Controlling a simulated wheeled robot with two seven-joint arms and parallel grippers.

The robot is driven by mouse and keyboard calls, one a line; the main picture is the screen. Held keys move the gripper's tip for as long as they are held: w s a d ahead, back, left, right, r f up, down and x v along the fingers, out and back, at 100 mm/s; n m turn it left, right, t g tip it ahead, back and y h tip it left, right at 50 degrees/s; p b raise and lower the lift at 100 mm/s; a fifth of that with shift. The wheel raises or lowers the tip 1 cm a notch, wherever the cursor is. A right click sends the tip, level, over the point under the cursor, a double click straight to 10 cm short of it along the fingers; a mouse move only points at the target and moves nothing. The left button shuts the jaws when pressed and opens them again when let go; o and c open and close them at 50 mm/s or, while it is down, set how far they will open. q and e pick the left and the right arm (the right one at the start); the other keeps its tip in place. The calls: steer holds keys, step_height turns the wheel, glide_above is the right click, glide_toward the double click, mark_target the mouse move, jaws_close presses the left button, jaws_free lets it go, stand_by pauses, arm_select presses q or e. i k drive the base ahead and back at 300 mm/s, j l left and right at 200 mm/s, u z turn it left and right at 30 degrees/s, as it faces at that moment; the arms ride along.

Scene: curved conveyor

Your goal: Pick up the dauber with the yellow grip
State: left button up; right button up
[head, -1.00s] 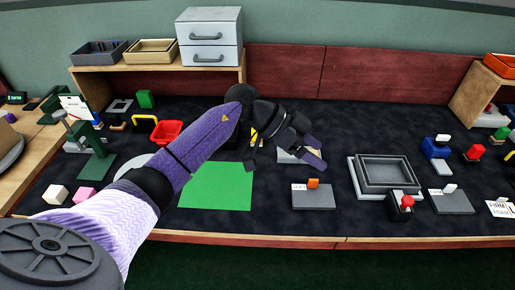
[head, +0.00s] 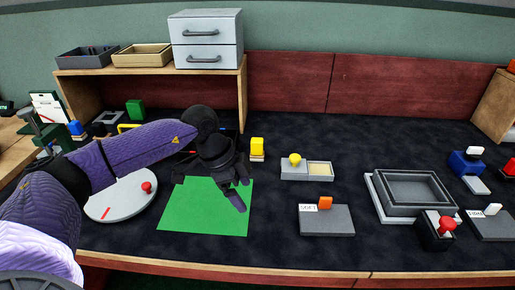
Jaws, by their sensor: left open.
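A yellow-gripped block (head: 257,147) with a pale base stands upright on the dark worktop, just right of the green mat's far corner. A round yellow knob (head: 295,159) sits on a grey two-part tray (head: 307,175) farther right. I cannot tell for certain which of these is the dauber. My left gripper (head: 208,190) is open and empty above the green mat (head: 195,220), to the left of and nearer than the yellow-gripped block. It touches neither yellow thing. My right gripper is out of view.
A white disc (head: 115,205) with a red knob lies left of the mat. A grey pad with an orange block (head: 328,220) and a large grey tray (head: 378,205) stand right. A wooden shelf (head: 243,100) with drawers (head: 205,40) rises behind. Dark worktop between is clear.

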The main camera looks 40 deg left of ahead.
mark_target(256, 153)
steer(key=i+j, duration=0.75)
